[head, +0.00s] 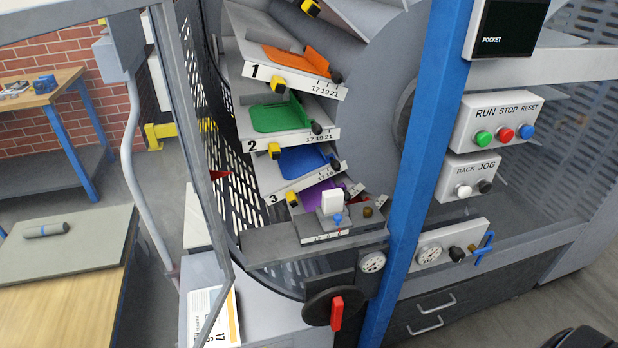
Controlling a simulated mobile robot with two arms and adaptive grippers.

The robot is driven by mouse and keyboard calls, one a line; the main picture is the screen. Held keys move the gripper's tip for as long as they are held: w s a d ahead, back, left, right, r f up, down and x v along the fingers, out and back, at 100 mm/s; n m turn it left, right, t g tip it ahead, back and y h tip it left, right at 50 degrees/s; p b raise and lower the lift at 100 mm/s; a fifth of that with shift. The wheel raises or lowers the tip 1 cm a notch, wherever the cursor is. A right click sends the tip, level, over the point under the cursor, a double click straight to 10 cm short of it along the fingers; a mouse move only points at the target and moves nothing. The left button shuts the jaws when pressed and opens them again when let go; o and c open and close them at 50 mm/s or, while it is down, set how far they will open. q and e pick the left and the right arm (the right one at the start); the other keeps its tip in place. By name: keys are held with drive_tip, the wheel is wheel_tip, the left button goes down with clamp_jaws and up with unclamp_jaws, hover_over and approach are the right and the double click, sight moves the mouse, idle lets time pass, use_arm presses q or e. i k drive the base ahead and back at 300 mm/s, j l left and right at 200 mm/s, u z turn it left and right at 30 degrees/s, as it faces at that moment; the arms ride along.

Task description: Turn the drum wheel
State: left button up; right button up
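The drum wheel (335,307) is a dark round handwheel with a red handle, low on the machine's front, left of the blue post. The handle hangs down at the wheel's right side. Above it is the grey drum (375,100) with numbered pockets: an orange tray (290,62) at 1, a green tray (280,115) at 2, a blue tray (302,160) at 3. A purple tray (320,192) shows lower down, partly hidden. A black part (580,338) at the bottom right edge may be my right gripper, mostly cut off. My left gripper is out of view.
A blue post (420,170) stands right of the wheel, with a RUN/STOP/RESET box (500,122) and a BACK/JOG box (468,178) beyond it. A grey frame post (195,150) stands left. A wooden table (60,310) is at far left. Grey drawers (430,312) are lower right.

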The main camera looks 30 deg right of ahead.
sight(331, 306)
drive_tip(key=z, duration=1.05)
